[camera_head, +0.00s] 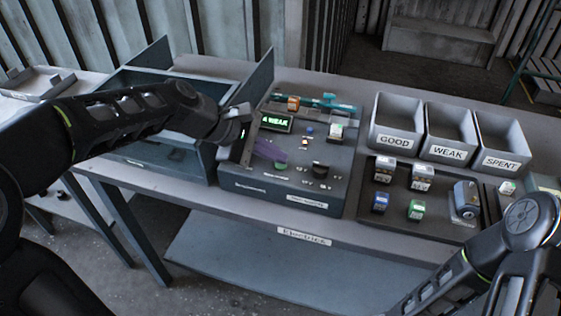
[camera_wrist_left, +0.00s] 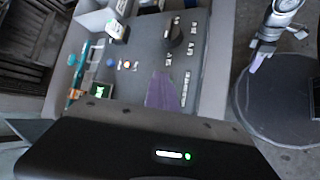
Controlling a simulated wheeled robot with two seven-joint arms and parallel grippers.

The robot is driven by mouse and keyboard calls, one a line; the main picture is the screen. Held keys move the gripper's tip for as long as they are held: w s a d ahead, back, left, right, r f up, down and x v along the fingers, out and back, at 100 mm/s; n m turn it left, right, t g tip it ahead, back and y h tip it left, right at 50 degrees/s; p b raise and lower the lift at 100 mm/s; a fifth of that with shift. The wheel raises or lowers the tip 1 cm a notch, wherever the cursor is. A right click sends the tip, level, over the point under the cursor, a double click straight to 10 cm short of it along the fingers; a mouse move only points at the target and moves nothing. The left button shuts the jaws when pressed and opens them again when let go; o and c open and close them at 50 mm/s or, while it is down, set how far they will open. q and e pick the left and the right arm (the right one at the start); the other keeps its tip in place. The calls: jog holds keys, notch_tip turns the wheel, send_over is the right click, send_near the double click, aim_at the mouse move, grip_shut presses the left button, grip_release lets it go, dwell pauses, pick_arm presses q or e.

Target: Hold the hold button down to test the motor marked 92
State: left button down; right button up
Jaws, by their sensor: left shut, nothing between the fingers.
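The grey test panel (camera_head: 245,172) stands on the bench, its small screen (camera_head: 276,122) lit green with text ending in "WEAK". A white-topped block (camera_head: 336,131), perhaps a motor, sits at its upper right; its number is too small to read. Contact with the button cannot be told.
A black knob (camera_head: 320,169) and a blue button (camera_head: 309,129) are on the panel. A dark tray (camera_head: 447,226) right of it holds several small blocks. Bins marked GOOD (camera_head: 396,142), WEAK (camera_head: 447,153) and SPENT (camera_head: 500,163) stand behind. A blue-grey open box (camera_head: 160,160) is left.

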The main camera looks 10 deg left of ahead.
aim_at(276, 165)
dwell(0.7)
pick_arm(q)
jog(key=shift+r+p, duration=0.85)
notch_tip(276, 165, up, 5)
jog(key=p, duration=0.4)
jog(key=shift+p, duration=0.35)
